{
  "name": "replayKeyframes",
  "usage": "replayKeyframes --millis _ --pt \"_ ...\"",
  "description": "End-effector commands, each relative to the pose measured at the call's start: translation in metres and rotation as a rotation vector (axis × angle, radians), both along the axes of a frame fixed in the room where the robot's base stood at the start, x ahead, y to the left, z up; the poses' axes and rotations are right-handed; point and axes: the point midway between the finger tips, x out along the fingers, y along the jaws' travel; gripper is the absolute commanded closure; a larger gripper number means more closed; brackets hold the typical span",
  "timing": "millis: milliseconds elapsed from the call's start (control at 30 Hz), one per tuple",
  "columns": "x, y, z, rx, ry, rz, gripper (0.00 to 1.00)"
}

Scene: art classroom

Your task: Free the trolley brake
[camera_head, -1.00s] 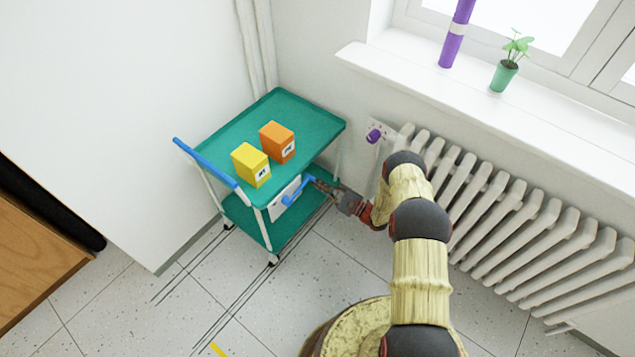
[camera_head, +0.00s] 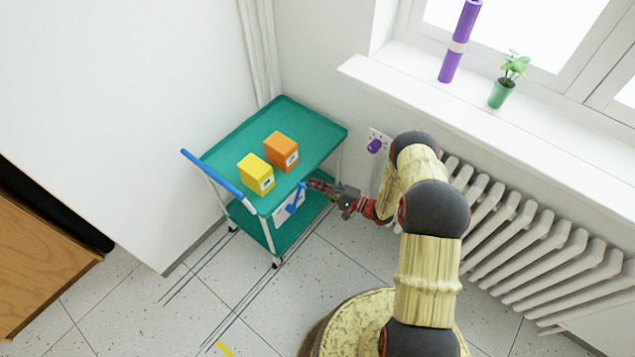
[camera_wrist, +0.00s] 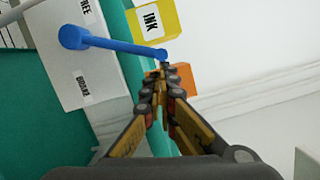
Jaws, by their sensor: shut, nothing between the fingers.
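The teal trolley (camera_head: 318,119) stands by the wall. A white brake panel (camera_head: 283,215) on its side carries a blue lever (camera_head: 297,198). In the wrist view the panel (camera_wrist: 75,75) has two labels: one reads partly "REE", the other is blurred. The lever (camera_wrist: 120,45) runs from a round pivot at left to a tip at right, between the labels. My gripper (camera_head: 312,184) is shut and empty beside the lever's upper end. In the wrist view my fingertips (camera_wrist: 163,72) are right at the lever's tip; I cannot tell whether they touch.
A yellow box (camera_head: 256,174) and an orange box (camera_head: 282,151) stand on the trolley's top tray. A radiator (camera_head: 520,235) and a windowsill with a plant (camera_head: 502,93) and a purple tube (camera_head: 460,45) are at right.

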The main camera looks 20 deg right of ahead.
Motion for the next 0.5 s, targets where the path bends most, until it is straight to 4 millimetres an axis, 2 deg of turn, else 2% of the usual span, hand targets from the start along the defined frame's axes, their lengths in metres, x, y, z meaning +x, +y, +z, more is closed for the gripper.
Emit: replayKeyframes --millis 33,200,500 --pt "-0.003 0.005 0.008 -0.035 -0.025 0.001 1.0" --pt "-0.013 0.018 0.019 -0.155 -0.112 0.002 1.0" --pt "-0.027 0.037 0.028 -0.296 -0.213 0.001 1.0"
